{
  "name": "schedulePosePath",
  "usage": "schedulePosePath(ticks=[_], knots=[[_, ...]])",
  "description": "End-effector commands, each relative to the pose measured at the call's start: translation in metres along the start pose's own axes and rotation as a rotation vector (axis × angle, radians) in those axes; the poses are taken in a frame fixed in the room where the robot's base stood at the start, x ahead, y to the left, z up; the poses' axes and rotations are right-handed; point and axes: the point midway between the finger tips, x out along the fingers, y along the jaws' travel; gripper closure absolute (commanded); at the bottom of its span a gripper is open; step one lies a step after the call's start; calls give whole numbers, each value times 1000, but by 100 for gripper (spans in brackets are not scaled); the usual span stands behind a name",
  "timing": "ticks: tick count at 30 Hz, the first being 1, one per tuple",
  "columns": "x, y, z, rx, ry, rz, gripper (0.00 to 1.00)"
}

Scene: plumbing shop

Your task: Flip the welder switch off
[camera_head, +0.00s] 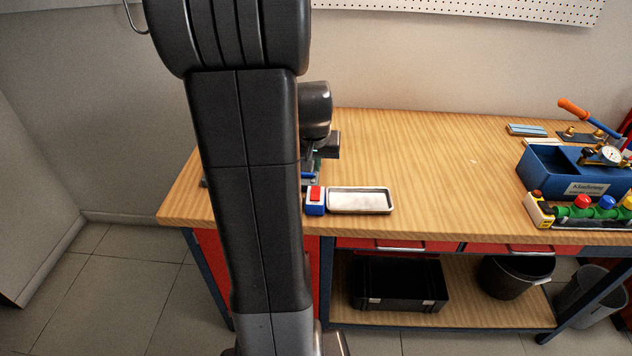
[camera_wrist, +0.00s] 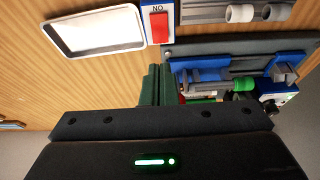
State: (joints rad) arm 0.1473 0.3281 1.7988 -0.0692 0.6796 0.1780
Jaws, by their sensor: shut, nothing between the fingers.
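The switch (camera_head: 316,194) is a red rocker on a small blue and white box at the front of the workbench, just right of my arm. In the wrist view the red rocker (camera_wrist: 159,28) lies at top centre, with an upside-down "ON" label beside it. My gripper (camera_wrist: 157,69) shows there as green fingers, shut together and empty, just below the switch box in the picture. A gap shows between fingertips and rocker; the height between them is hard to judge. In the head view my arm hides much of the area left of the switch.
A metal tray (camera_head: 360,201) sits right beside the switch box. A blue and grey fixture (camera_wrist: 225,70) with a green part lies beside the fingers. A blue toolbox (camera_head: 575,175) and a valve manifold (camera_head: 585,211) stand at the right. The bench top (camera_head: 440,165) is clear mid-way.

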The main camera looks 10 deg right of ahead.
Motion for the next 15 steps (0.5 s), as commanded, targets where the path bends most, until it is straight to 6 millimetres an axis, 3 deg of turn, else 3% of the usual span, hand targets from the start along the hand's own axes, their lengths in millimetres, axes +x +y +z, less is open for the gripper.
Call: schedulePosePath(ticks=[6, 15], knots=[[37, 0, 1, 1, -6, 1, 100], [74, 0, 7, 0, -3, 1, 100]])
